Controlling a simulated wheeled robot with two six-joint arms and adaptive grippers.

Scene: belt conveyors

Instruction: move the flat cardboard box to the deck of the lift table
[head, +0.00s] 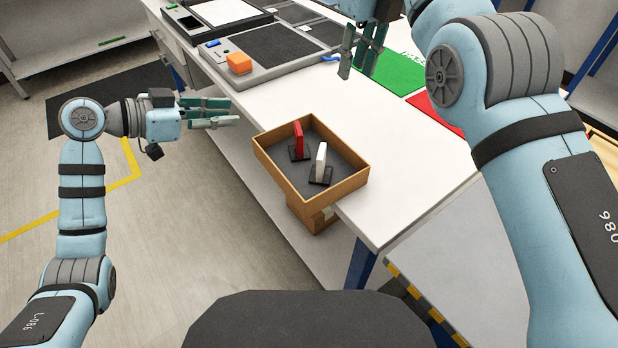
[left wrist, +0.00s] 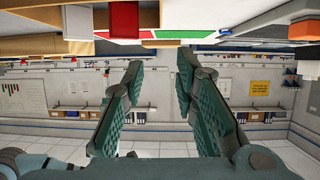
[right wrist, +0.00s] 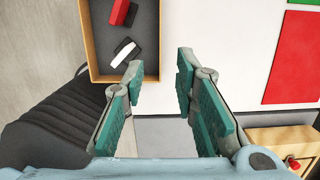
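A brown cardboard box (head: 311,214) shows partly below the open tray, at the near side of the table; the tray hides most of it, and I cannot tell whether it is the flat box. The lift table's grey deck (head: 462,240) appears to be at the lower right, below the white tabletop, with a yellow-black striped edge. My left gripper (head: 222,112) is open and empty, left of the white table; its fingers stand apart in the left wrist view (left wrist: 160,75). My right gripper (head: 362,55) is open and empty above the table; it also shows in the right wrist view (right wrist: 160,75).
An open brown tray (head: 345,186) holds a red item (head: 299,140) and a white item (head: 321,161) at the table's near edge. Green (head: 402,72) and red (head: 432,112) mats lie farther right. An orange block (head: 239,63) sits on a grey device. The middle tabletop is clear.

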